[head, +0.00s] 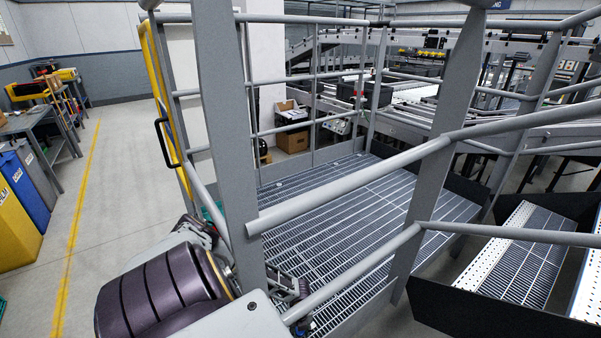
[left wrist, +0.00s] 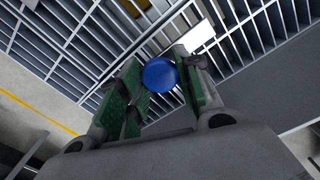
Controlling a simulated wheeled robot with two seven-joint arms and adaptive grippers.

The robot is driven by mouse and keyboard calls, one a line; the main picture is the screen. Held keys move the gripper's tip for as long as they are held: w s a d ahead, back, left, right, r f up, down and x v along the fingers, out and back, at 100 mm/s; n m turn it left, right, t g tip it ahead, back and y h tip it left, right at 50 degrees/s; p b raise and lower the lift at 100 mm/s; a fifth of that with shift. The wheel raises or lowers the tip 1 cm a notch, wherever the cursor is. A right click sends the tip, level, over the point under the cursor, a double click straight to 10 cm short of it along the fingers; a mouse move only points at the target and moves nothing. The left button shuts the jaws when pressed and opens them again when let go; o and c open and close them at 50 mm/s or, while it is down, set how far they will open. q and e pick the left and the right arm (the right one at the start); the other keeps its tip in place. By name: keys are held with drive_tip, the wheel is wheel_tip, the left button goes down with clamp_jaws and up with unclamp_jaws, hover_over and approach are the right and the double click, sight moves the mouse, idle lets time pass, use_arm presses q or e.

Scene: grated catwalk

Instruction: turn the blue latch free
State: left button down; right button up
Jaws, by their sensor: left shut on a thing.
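The blue latch (left wrist: 159,75) shows in the left wrist view as a round blue knob. My left gripper (left wrist: 157,66) is shut on it, with the green finger pads on either side of the knob. The knob's lower side and whatever it is fixed to are hidden by the fingers. My right gripper is in neither view.
Grey handrails (head: 350,183) cross close in front of me. Behind them lies the grated platform (head: 370,200), with steps (head: 515,255) at the right. A yellow gate frame (head: 163,100) with a black handle stands at the left. Open floor with a yellow line (head: 75,230) lies further left.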

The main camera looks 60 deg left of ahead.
use_arm(q)
drive_tip(key=c, duration=1)
unclamp_jaws()
drive_tip(key=shift+o, duration=0.2)
drive_tip(key=shift+r, duration=3.75)
drive_tip(key=shift+a+r, duration=0.15)
drive_tip(key=shift+r, duration=0.2)
